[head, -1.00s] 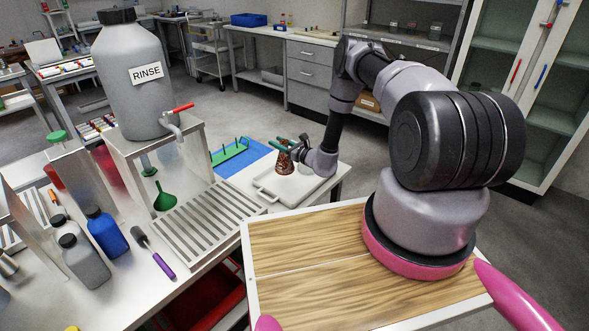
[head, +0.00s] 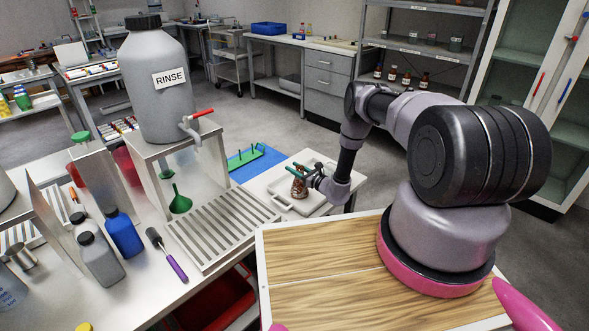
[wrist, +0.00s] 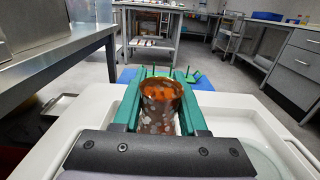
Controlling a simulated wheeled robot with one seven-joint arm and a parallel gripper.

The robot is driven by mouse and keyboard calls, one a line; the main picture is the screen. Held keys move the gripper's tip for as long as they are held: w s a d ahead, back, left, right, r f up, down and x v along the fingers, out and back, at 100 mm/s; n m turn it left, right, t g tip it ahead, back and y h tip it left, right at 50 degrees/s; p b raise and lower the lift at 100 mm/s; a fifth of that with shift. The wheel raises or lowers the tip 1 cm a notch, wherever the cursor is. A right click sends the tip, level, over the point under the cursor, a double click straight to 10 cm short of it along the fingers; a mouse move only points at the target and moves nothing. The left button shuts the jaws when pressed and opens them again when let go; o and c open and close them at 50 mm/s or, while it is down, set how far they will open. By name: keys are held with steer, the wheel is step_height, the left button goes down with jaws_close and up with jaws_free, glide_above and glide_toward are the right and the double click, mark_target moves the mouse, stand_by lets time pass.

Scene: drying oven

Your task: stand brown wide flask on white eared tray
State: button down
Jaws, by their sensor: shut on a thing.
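The brown wide flask (head: 299,188) is held upright between the green fingers of my gripper (head: 297,169), over the white eared tray (head: 281,199). Its base looks at or very near the tray's floor; I cannot tell whether it touches. In the wrist view the flask (wrist: 160,108), speckled brown with orange inside its open top, sits between the two green fingers (wrist: 158,82). The tray's white rim (wrist: 285,128) runs on both sides of it there. The fingers hide the flask's sides.
A blue mat (head: 243,162) with a green peg rack (head: 236,160) lies behind the tray. The rinse container (head: 160,95) on its metal stand and the slatted drain rack (head: 221,226) stand left. A faint round clear thing (wrist: 252,160) is at the wrist view's lower right.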

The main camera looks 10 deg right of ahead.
steer(key=shift+c, duration=2.2)
jaws_free()
steer(key=shift+f, duration=0.1)
steer(key=v, duration=1.2)
